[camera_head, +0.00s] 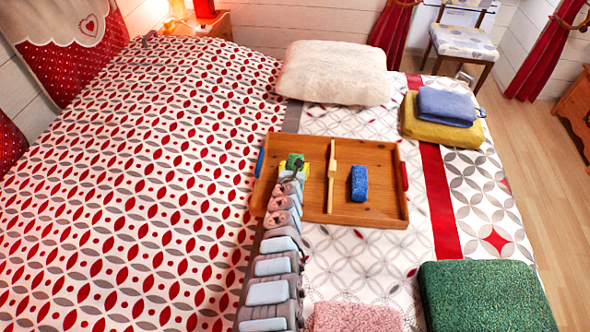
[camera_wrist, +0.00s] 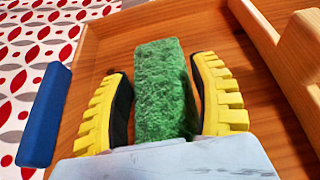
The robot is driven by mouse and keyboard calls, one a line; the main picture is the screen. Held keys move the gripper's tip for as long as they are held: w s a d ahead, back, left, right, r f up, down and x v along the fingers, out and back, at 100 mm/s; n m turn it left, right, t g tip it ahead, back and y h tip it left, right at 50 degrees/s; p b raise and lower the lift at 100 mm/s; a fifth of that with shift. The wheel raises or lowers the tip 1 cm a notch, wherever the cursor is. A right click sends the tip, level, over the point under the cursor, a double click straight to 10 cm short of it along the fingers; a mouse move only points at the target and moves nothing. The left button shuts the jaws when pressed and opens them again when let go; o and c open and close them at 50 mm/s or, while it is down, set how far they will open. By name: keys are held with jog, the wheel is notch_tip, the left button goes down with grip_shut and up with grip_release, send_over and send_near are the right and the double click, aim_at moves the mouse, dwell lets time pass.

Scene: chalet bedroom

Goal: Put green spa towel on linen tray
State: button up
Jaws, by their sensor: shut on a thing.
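The small green spa towel (camera_head: 294,160) is a fuzzy block in the left compartment of the wooden linen tray (camera_head: 371,216). It also shows in the wrist view (camera_wrist: 160,85), standing between the yellow ribbed fingers. My gripper (camera_head: 297,169) is over that left compartment and is shut on the green towel. In the wrist view my gripper (camera_wrist: 165,100) has the tray's wooden floor (camera_wrist: 255,100) just beyond it. Whether the towel's underside touches the floor is hidden.
A small blue towel (camera_head: 359,183) lies in the right compartment, past the wooden divider (camera_head: 332,176). Around the tray on the bed are a cream pillow (camera_head: 335,72), a blue folded towel (camera_head: 447,105) on a yellow one (camera_head: 420,130), a large green one (camera_head: 485,297) and a pink one (camera_head: 355,317).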

jog(key=shift+w+r, duration=0.1)
jog(key=shift+f, duration=0.3)
jog(key=o, duration=1.2)
jog(key=shift+r, duration=0.1)
jog(key=shift+o, duration=0.2)
jog(key=shift+s+a+r+p, duration=0.1)
jog(key=shift+s+r+p, duration=0.15)
jog(key=shift+p, duration=0.2)
jog(key=p+v, duration=0.3)
jog(key=shift+w+r+p, duration=0.15)
jog(key=shift+r+p, duration=0.05)
jog(key=shift+p, duration=0.15)
jog(key=p+v, duration=0.6)
jog(key=shift+p, duration=0.35)
jog(key=shift+f+p+v, duration=0.2)
jog(key=shift+p+v, duration=1)
jog(key=shift+v, duration=0.05)
